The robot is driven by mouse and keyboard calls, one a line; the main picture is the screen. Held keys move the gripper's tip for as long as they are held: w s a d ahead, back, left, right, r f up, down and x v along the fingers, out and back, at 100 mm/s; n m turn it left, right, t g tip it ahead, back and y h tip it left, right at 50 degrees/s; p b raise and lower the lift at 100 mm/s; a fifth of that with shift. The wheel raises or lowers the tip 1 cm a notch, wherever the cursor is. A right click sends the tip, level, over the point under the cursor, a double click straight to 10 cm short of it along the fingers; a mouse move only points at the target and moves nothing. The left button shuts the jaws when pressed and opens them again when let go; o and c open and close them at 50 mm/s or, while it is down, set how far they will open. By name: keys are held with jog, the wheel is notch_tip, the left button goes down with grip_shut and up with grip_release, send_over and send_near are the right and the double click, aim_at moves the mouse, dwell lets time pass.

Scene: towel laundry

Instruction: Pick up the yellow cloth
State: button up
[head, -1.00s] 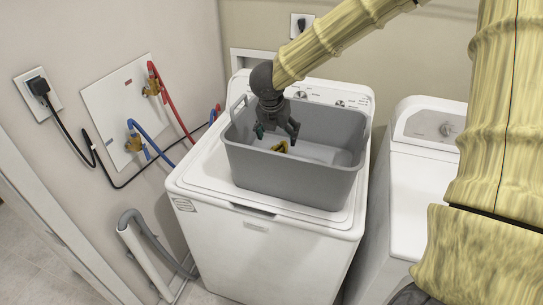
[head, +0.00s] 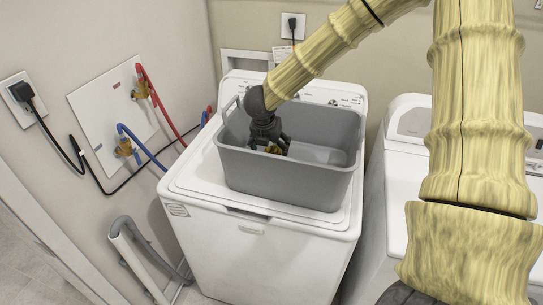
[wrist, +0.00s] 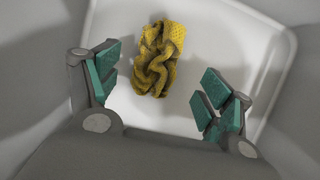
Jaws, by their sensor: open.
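The yellow cloth (wrist: 158,58) lies crumpled on the bottom of the grey bin (head: 285,182). My gripper (wrist: 157,92) is open and empty, pointing down into the bin. In the wrist view its green pads stand apart on either side, with the cloth between and a little beyond them. In the head view my gripper (head: 272,143) is inside the bin's left part, its tips partly hidden by the front wall.
The bin stands on a white washing machine (head: 250,262). Its walls rise around my gripper, and its right side is free inside. A second white machine (head: 395,165) stands at the right. Hoses and a valve panel (head: 112,112) are on the left wall.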

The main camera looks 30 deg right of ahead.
aim_at(270, 152)
jog(key=shift+w+p+x, duration=0.2)
jog(key=shift+p+x, duration=0.6)
jog(key=shift+x, duration=0.5)
jog(key=shift+p+x, duration=0.35)
jog(key=shift+x, duration=0.9)
jog(key=shift+a, duration=0.1)
jog(key=c, duration=1.2)
